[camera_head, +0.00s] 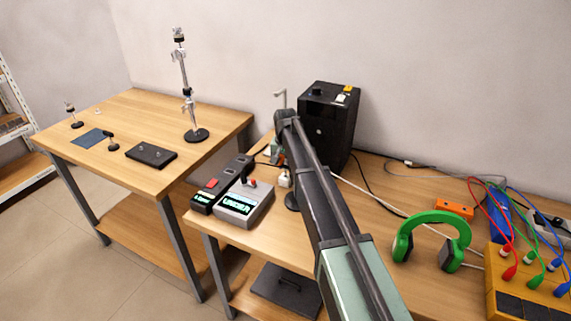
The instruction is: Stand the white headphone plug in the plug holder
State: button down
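My arm reaches from the lower right to the back of the near table, and my gripper (276,150) hangs at its far end, small and partly hidden behind the arm. I cannot make out its fingers. A small white piece (284,181) shows just below it, over the table beside the arm; it may be the white headphone plug, but whether it is held is unclear. Green headphones (432,227) stand on the table to the right, with a white cable (368,197) running behind my arm. I cannot tell which thing is the plug holder.
A grey device with a lit display (243,205) and a dark device (216,190) stand left of my arm. A black box (341,122) stands behind. Coloured cables and a yellow panel (500,285) lie right. The left table holds a tall metal stand (188,100) and a black block (151,155).

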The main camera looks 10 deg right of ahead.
jog(key=shift+f+b, duration=0.6)
jog(key=shift+f, duration=0.15)
jog(key=c, duration=0.9)
grip_release()
jog(key=shift+r, duration=0.1)
notch_tip(320, 180, up, 11)
jog(key=p, duration=1.1)
